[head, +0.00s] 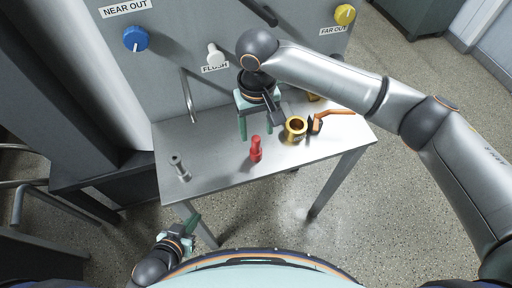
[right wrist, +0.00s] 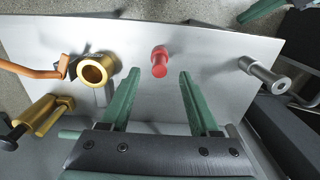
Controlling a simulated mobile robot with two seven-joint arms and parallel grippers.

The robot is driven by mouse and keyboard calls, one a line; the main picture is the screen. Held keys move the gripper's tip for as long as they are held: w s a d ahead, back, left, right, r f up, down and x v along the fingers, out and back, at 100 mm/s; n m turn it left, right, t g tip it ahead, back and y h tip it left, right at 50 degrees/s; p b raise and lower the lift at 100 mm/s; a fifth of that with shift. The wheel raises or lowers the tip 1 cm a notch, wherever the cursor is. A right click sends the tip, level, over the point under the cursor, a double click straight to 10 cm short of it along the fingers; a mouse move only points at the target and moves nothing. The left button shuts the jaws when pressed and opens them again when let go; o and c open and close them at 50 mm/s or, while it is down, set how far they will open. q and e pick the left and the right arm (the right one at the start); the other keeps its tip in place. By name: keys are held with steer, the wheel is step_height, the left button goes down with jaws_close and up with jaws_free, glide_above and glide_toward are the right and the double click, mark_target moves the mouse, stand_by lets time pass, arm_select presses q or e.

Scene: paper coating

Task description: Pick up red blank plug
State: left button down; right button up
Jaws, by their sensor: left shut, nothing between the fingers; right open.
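The red blank plug (head: 256,149) stands on the metal table, near the middle of its front half. In the right wrist view the red plug (right wrist: 159,61) is ahead of the fingers, roughly in line with the gap between them. My right gripper (head: 242,126) is open and empty above the table, behind and slightly left of the plug. Its two green fingers (right wrist: 156,88) are spread apart and do not touch the plug. My left gripper (head: 192,222) is low, in front of the table at the left, shut and empty.
The metal table (head: 215,171) also bears a grey metal fitting (head: 179,168) at left and a gold ring-shaped fitting (head: 295,128) right of the plug. An orange-handled part (head: 330,116) lies beside the ring. A grey panel with a blue knob (head: 136,38) stands behind.

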mark_target(256, 138)
steer(key=f, duration=0.5)
steer(key=shift+w+a+f, duration=0.1)
steer(key=shift+w+f, duration=0.2)
steer(key=shift+w, duration=0.05)
jaws_close()
stand_by(1.2)
